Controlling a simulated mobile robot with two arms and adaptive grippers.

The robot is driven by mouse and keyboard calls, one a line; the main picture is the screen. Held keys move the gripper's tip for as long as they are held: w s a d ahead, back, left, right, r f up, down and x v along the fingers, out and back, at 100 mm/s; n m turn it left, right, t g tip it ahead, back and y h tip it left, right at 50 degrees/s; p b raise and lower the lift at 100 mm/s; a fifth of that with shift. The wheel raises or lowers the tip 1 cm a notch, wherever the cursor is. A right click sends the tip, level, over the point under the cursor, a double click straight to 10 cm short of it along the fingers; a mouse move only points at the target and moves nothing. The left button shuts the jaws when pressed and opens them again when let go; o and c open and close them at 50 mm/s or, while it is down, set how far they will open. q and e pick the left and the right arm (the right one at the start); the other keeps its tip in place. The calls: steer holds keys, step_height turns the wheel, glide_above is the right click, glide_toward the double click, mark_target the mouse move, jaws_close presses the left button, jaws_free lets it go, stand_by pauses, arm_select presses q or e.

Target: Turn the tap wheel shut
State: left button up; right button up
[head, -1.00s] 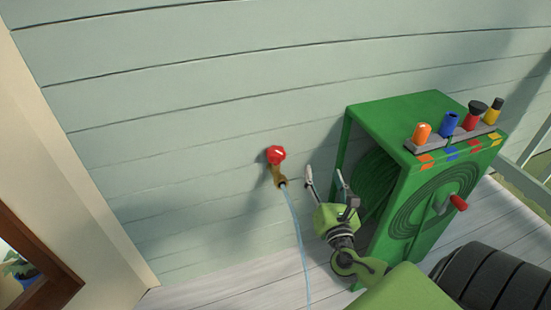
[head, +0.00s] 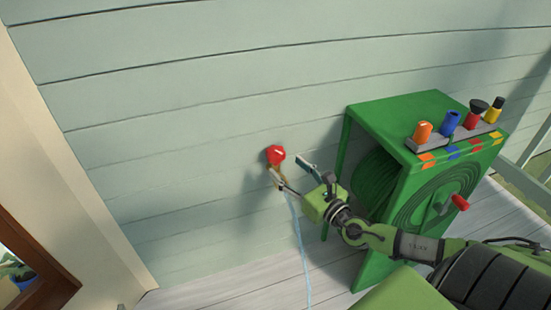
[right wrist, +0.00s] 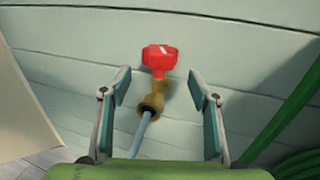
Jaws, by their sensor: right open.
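The red tap wheel (head: 276,155) sits on top of a brass tap on the pale green plank wall. A thin stream of water (head: 299,240) runs down from the spout. In the right wrist view the wheel (right wrist: 159,58) has a white mark, and the brass body (right wrist: 154,97) and pale blue water (right wrist: 141,134) lie below it. My right gripper (head: 291,177) is open and empty, close to the tap at its lower right. In the right wrist view its fingers (right wrist: 160,88) stand apart on either side of the tap, with the wheel beyond their tips. My left gripper is not in view.
A green hose reel cabinet (head: 421,178) stands right of the tap, close to my right arm. Several coloured nozzles stand in a grey rack (head: 462,134) on top. A cream post (head: 75,190) is at left. The wall above the tap is clear.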

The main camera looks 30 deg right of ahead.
mark_target(276, 157)
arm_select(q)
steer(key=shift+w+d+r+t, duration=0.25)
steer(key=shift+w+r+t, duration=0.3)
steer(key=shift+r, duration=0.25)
arm_select(e)
steer(key=shift+w+a, duration=0.15)
steer(key=shift+w, duration=3.25)
steer(key=c, duration=1.2)
